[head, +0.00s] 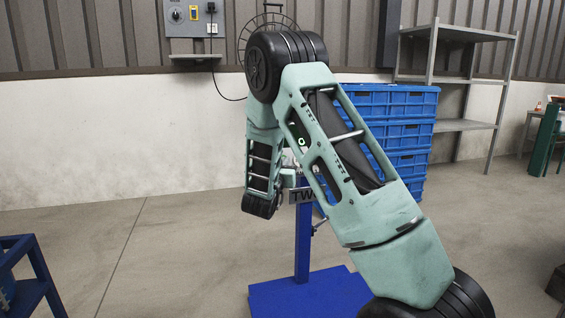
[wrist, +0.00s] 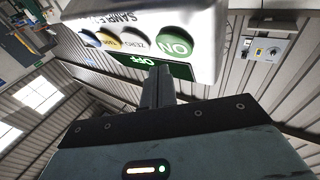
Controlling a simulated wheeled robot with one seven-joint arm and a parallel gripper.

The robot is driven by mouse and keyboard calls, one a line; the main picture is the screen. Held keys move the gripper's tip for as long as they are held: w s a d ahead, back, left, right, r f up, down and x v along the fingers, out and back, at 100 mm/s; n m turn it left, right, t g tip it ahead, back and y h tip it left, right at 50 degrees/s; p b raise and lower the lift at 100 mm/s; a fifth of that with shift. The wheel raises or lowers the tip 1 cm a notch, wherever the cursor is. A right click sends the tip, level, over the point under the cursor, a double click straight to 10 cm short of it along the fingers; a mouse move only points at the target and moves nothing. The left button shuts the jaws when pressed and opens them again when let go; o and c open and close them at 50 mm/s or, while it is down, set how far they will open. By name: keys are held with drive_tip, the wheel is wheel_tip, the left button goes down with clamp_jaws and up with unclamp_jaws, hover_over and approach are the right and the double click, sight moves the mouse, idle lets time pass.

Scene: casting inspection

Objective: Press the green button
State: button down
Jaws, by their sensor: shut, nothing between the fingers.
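In the wrist view, a round green button (wrist: 177,44) marked ON sits at the right end of a row of buttons on a pale panel (wrist: 205,18). Its lettering appears upside down. My gripper (wrist: 160,72) is shut and empty, with its tips just below and left of the green button in the picture. The tips overlap the green OFF strip (wrist: 185,70) at the panel's edge; I cannot tell whether they touch.
Blue crates (head: 405,133) are stacked behind the arm at right, beside a grey shelf (head: 462,125). A wall control box (head: 193,18) hangs at the back. A blue frame (head: 30,275) stands at lower left. The floor between is clear.

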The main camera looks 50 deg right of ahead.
drive_tip(key=shift+s+a+r+p, duration=0.2)
drive_tip(key=shift+s+a+r, duration=0.15)
drive_tip(key=shift+s, duration=0.25)
drive_tip(key=shift+s+a+r+p, duration=0.15)
drive_tip(key=shift+s+a+r, duration=0.2)
drive_tip(key=shift+s, duration=0.3)
drive_tip(key=shift+s+a+r+p, duration=0.2)
drive_tip(key=shift+s+a+r, duration=0.15)
drive_tip(key=shift+s, duration=0.25)
